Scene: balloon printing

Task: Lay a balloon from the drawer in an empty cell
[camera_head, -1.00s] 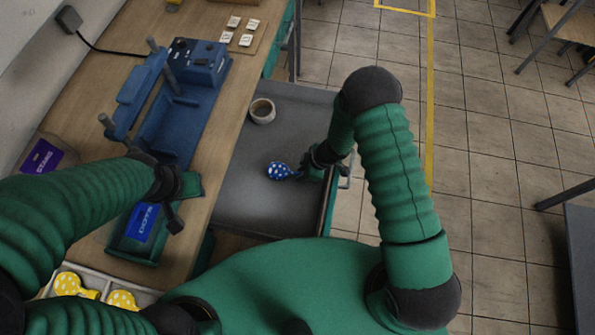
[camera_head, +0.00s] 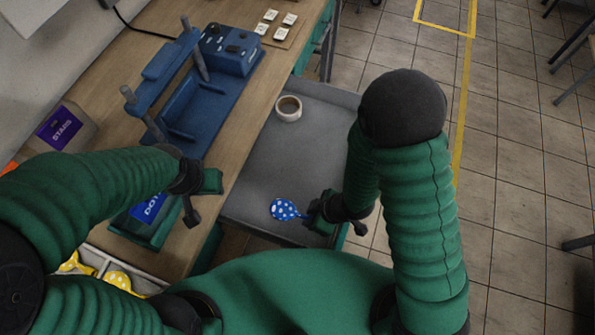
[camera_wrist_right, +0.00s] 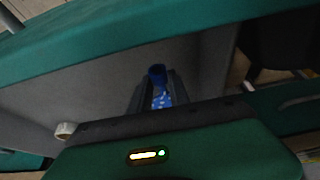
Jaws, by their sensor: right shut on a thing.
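A blue balloon with white dots (camera_head: 284,209) is above the near part of the open grey drawer (camera_head: 258,165). My right gripper (camera_head: 309,214) is shut on its narrow end. In the right wrist view the balloon (camera_wrist_right: 160,97) shows between the two dark fingers. At the lower left, a pale tray with cells (camera_head: 150,286) holds yellow dotted balloons (camera_head: 120,281); my left arm hides part of it. My left gripper (camera_head: 192,214) hangs over the table edge, near a green holder, and its jaws are not clear.
A tape roll (camera_head: 288,108) lies in the far part of the drawer. A blue printing device (camera_head: 200,100) stands on the wooden table (camera_head: 255,100). White tiles (camera_head: 279,24) lie beyond it. A purple-labelled box (camera_head: 60,130) stands by the wall.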

